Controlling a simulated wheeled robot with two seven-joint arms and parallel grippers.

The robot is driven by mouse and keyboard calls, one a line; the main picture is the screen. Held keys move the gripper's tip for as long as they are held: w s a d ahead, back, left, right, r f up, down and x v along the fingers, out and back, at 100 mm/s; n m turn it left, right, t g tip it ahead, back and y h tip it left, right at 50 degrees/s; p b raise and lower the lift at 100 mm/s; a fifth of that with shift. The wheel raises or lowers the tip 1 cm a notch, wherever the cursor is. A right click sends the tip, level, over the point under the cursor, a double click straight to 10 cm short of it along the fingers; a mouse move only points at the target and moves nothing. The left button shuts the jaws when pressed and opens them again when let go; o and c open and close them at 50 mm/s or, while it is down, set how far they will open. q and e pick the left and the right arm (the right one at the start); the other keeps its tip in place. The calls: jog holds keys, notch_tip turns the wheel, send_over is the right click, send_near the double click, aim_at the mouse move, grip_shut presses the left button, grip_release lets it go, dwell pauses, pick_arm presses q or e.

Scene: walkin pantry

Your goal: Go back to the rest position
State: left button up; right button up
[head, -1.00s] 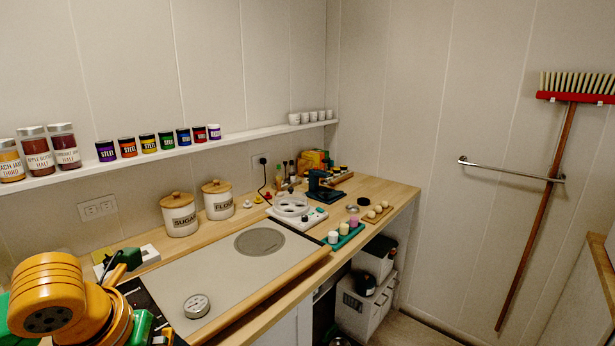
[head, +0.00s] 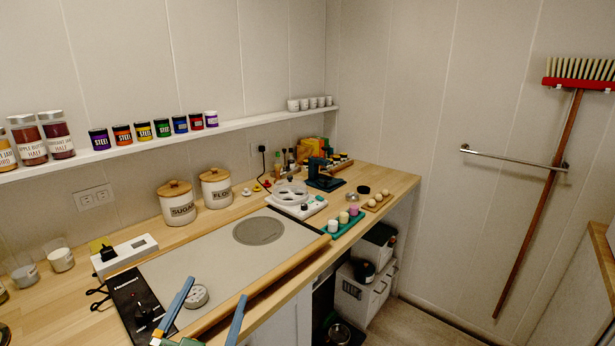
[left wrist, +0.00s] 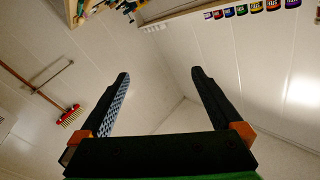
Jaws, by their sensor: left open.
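My left gripper (head: 216,289) shows at the bottom of the head view, its two blue fingers spread apart over the front of the counter. Nothing is between the fingers. In the left wrist view the two dark fingers (left wrist: 160,76) also stand wide apart and empty, with bare wall and ceiling beyond them. My right gripper is not in view.
A shelf (head: 160,139) of jars runs above. A broom (head: 540,210) hangs right.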

pick_arm(q)
jog(key=s+a+f+n+g+y, duration=0.1)
jog(key=s+a+f+g, duration=0.15)
jog(key=f, duration=0.45)
jog(key=s+a+f+n+g+y, duration=0.1)
jog(key=s+f+n+g, duration=0.2)
jog(key=f, duration=0.4)
jog(key=s+d+f+g, duration=0.2)
jog(key=s+f+g, duration=0.9)
jog(key=s, duration=0.4)
notch_tip(320, 180, down, 18)
jog(key=s+m, duration=0.1)
jog(key=s, duration=0.2)
jog(key=s+a+f+g, duration=0.1)
jog(key=s+a+f, duration=0.1)
jog(key=s+f, duration=0.7)
jog(key=s, duration=0.2)
jog(key=shift+s+f+h, duration=0.3)
jog(key=shift+s+f, duration=0.1)
jog(key=shift+g, duration=0.25)
